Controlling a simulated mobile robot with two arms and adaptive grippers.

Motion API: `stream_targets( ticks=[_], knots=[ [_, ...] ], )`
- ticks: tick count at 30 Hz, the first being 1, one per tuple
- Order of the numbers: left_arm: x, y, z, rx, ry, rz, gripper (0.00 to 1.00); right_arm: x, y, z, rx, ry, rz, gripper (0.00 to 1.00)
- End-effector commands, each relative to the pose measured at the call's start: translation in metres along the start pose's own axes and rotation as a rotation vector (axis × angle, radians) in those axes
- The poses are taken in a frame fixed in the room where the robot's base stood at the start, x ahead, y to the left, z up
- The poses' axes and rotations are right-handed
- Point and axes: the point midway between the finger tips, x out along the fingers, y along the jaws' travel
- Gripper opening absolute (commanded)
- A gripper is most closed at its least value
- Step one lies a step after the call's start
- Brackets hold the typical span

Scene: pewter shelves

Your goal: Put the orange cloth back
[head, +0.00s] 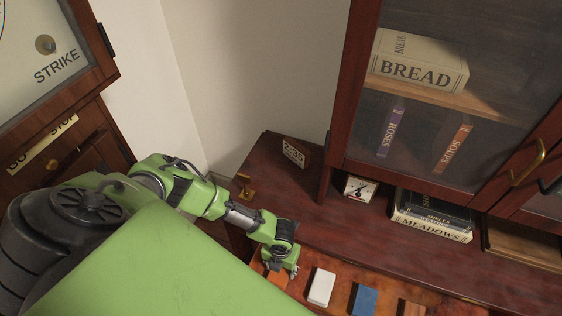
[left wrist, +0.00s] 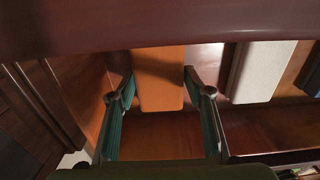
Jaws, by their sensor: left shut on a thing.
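The orange cloth (left wrist: 161,92) is a flat, folded block between the fingers of my left gripper (left wrist: 159,78) in the left wrist view. In the head view the cloth (head: 276,281) shows partly below my left gripper (head: 283,270), at the left end of an open drawer (head: 342,272). The gripper is shut on the cloth. Whether the cloth touches the drawer floor cannot be told. My right gripper is not in view.
A white cloth (head: 321,287), a blue one (head: 364,300) and a brown one (head: 411,308) lie to the right in the drawer. The dark wooden counter edge overhangs behind. A glass-doored cabinet (head: 440,130) stands above, with books (head: 433,222) beneath.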

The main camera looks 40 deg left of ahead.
Motion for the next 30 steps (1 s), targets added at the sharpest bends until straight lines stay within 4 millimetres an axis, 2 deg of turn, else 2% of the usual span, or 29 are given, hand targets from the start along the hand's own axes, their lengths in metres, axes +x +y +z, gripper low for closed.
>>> stream_targets(
  ticks=[11,12,14,24,30],
  knots=[
    [0.006,0.0,0.0,0.0,0.0,0.0,0.27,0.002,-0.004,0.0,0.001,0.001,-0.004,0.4],
    [0.006,0.0,0.0,0.0,0.0,0.0,0.52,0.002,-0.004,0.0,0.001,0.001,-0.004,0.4],
    [0.005,0.0,0.0,0.0,0.0,0.0,0.63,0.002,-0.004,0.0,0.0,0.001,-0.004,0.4],
    [0.004,0.0,0.0,-0.001,-0.001,0.0,0.63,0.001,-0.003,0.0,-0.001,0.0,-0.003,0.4],
    [-0.013,0.0,0.001,-0.001,-0.001,-0.001,0.63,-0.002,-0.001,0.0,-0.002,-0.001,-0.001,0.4]
  ],
)
